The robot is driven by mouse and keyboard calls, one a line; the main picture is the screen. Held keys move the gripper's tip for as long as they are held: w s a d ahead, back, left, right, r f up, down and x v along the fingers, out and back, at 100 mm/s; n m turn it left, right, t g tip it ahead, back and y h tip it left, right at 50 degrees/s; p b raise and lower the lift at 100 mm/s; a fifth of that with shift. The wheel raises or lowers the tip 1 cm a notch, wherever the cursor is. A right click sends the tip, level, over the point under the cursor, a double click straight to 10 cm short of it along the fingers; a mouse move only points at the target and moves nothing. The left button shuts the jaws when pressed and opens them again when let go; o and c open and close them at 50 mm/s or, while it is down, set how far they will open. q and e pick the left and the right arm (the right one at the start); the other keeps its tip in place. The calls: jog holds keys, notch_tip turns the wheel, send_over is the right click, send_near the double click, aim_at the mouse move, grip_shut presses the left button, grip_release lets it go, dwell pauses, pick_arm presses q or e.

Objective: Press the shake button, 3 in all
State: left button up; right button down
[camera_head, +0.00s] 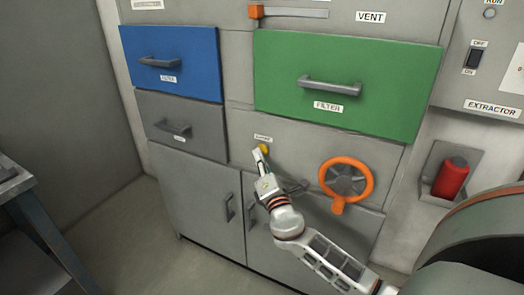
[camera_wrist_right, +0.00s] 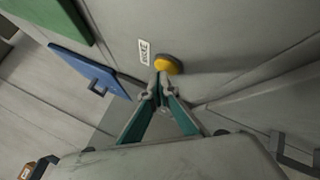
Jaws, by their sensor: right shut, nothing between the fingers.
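The shake button is a small round yellow button (camera_head: 264,148) on the grey cabinet front, under a small white label (camera_head: 262,139). In the right wrist view the yellow button (camera_wrist_right: 168,65) sticks out from the panel beside its label (camera_wrist_right: 144,52). My right gripper (camera_head: 258,153) is shut and empty, with its fingertips at the button. In the wrist view the fingertips (camera_wrist_right: 160,88) overlap the near edge of the button; whether they touch it I cannot tell. My left gripper is not in view.
A blue filter drawer (camera_head: 172,58) and a green filter drawer (camera_head: 348,75) are above. An orange handwheel (camera_head: 366,176) is right of the button. A red cylinder (camera_head: 451,178) sits on the right wall. Cabinet doors with handles (camera_head: 229,207) are below.

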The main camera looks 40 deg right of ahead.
jog(key=shift+w+d, duration=0.15)
jog(key=shift+d, duration=0.25)
dwell(0.6)
jog(key=shift+a, duration=0.1)
jog(key=shift+s+a, duration=0.3)
jog(key=shift+a, duration=0.4)
jog(key=shift+s+a, duration=0.35)
jog(key=shift+a, duration=0.4)
jog(key=shift+s+a, duration=0.3)
jog(key=shift+a, duration=0.5)
jog(key=shift+s+a, duration=0.35)
jog(key=shift+a, duration=0.4)
dwell(0.4)
